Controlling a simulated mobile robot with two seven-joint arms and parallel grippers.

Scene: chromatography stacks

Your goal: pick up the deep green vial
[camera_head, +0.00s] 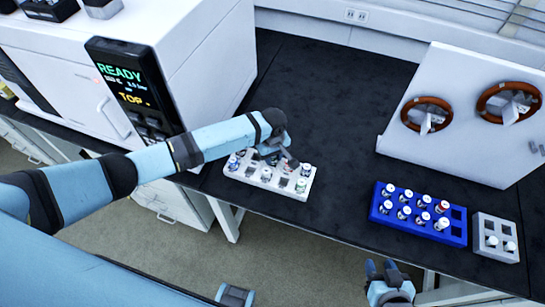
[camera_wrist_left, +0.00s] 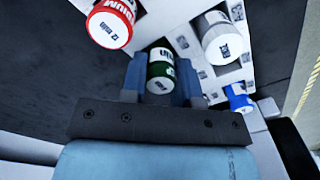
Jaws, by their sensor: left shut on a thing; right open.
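The deep green vial (camera_wrist_left: 160,70) has a white cap and a green band with a white label. In the left wrist view it sits between the two fingers of my left gripper (camera_wrist_left: 160,78), which is shut on it. In the head view my left gripper (camera_head: 276,156) is over the back edge of the white rack (camera_head: 232,175), and its arm and fingers hide the held vial. I cannot tell whether the vial's base is still in its slot. My right gripper (camera_head: 382,267) is open and empty, in front of the bench's front edge.
Near the held vial are a red vial (camera_wrist_left: 110,25), a grey vial (camera_wrist_left: 220,40) and a blue vial (camera_wrist_left: 238,100). A blue rack (camera_head: 376,211) with several vials and a small grey rack (camera_head: 497,221) stand at right. A READY-screen instrument (camera_head: 200,60) is at left. The dark bench (camera_head: 325,95) behind is clear.

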